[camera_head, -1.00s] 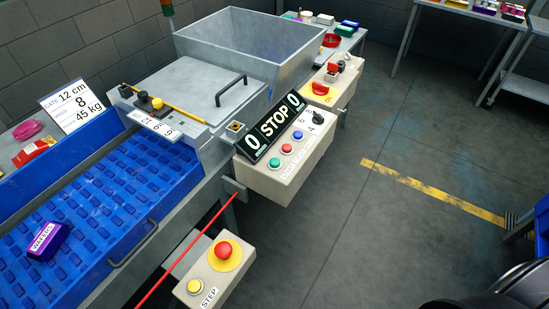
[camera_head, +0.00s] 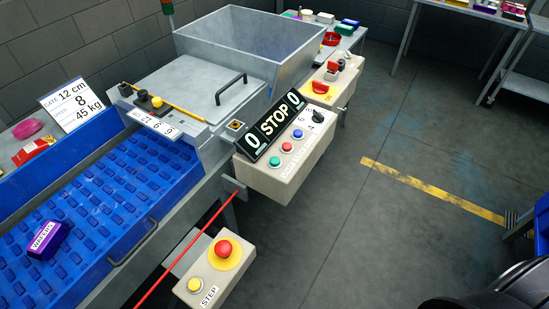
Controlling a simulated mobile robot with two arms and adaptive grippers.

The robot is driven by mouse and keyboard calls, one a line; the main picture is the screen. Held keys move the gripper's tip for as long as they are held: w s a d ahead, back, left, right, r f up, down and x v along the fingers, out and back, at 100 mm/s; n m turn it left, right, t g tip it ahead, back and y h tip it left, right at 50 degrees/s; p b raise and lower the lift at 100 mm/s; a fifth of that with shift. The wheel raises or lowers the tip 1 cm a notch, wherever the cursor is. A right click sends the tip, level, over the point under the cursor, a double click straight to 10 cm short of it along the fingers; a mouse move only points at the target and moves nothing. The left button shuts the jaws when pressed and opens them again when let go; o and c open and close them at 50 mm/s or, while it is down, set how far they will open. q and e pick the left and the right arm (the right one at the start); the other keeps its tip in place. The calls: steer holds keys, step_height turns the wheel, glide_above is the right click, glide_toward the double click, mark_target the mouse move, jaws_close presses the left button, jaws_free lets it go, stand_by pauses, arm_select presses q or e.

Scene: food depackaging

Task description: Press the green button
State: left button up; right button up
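The green button (camera_head: 275,161) is on the sloped top of a beige control box (camera_head: 285,182), near its lower left end. A blue button (camera_head: 287,147) and a red button (camera_head: 298,134) sit in a row with it, up and to the right. Nothing covers the green button. It is too small to tell whether it is pressed in. Neither of my grippers is in view. A dark rounded part, which may be mine, shows at the bottom right corner.
A STOP display (camera_head: 275,127) stands behind the buttons. A black knob (camera_head: 318,116) is at the box's far end. A lower STEP box (camera_head: 215,271) carries a red emergency button (camera_head: 223,248). A blue conveyor (camera_head: 100,205) lies left. Floor right of the box is clear.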

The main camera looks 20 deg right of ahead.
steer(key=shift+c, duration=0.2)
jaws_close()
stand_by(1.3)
